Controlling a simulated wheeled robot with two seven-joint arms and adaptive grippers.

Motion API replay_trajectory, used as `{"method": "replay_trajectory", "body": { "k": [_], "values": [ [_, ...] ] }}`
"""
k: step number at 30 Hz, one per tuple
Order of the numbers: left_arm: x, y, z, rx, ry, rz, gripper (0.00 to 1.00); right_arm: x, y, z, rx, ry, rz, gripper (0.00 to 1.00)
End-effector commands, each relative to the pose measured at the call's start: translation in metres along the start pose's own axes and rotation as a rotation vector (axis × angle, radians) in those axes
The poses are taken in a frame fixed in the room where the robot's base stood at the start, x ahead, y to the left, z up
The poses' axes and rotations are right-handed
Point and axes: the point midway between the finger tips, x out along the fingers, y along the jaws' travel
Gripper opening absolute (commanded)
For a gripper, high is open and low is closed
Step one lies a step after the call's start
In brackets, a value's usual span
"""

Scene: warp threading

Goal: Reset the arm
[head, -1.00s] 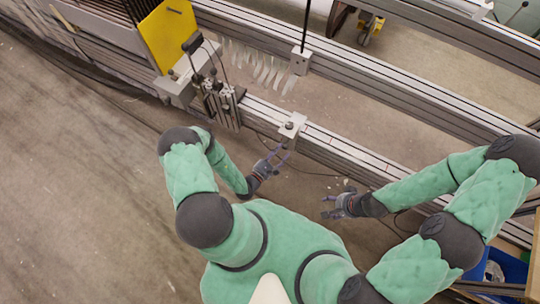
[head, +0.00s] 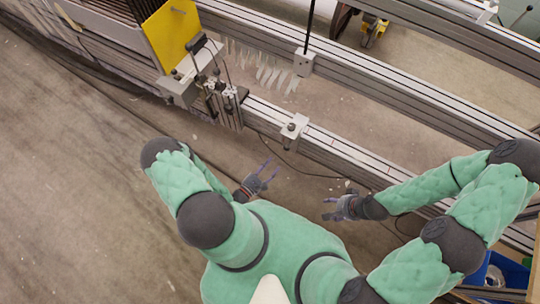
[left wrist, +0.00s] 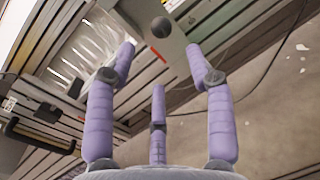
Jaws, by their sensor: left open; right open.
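My left gripper (head: 269,169) is open and empty in front of the metal rail, apart from it, in the head view. In the left wrist view its purple fingers (left wrist: 158,75) are spread with nothing between them. Beyond the fingertips is a grey block with a dark round knob (left wrist: 161,27), which also shows on the rail in the head view (head: 293,130). My right gripper (head: 330,208) is open and empty to the right of the left one, over the floor.
The long metal rail (head: 345,158) crosses the scene diagonally. A yellow panel (head: 171,35) and a metal bracket assembly (head: 226,103) stand at the upper left. White strips (head: 277,77) hang between the rails. A blue bin (head: 508,270) is at the lower right. The floor at the left is clear.

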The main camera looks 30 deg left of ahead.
Motion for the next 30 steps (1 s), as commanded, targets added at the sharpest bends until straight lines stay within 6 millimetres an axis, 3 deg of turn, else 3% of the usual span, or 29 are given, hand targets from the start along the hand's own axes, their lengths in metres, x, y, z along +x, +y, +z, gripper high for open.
{"method": "replay_trajectory", "body": {
  "k": [11,14,18,21,24,27,30],
  "values": [
    [0.003,-0.005,0.004,-0.006,-0.004,-0.032,0.54,-0.001,0.000,0.000,0.000,0.000,0.000,0.57],
    [0.011,-0.027,0.017,-0.027,-0.018,-0.163,0.54,-0.003,-0.001,0.000,0.000,0.000,0.000,0.57],
    [0.012,-0.086,0.054,-0.051,-0.033,-0.533,0.54,-0.010,-0.004,0.000,0.000,0.000,0.000,0.57],
    [-0.008,-0.128,0.081,-0.021,-0.025,-0.842,0.54,-0.015,-0.005,0.001,0.000,0.000,0.000,0.57],
    [-0.039,-0.155,0.100,0.058,-0.001,-1.130,0.54,-0.019,-0.007,0.001,0.000,0.000,0.000,0.57],
    [-0.073,-0.166,0.112,0.188,0.033,-1.389,0.54,-0.024,-0.009,0.001,0.000,0.000,0.000,0.57],
    [-0.102,-0.161,0.118,0.370,0.065,-1.607,0.54,-0.028,-0.010,0.001,0.000,0.000,0.000,0.57]
  ]
}}
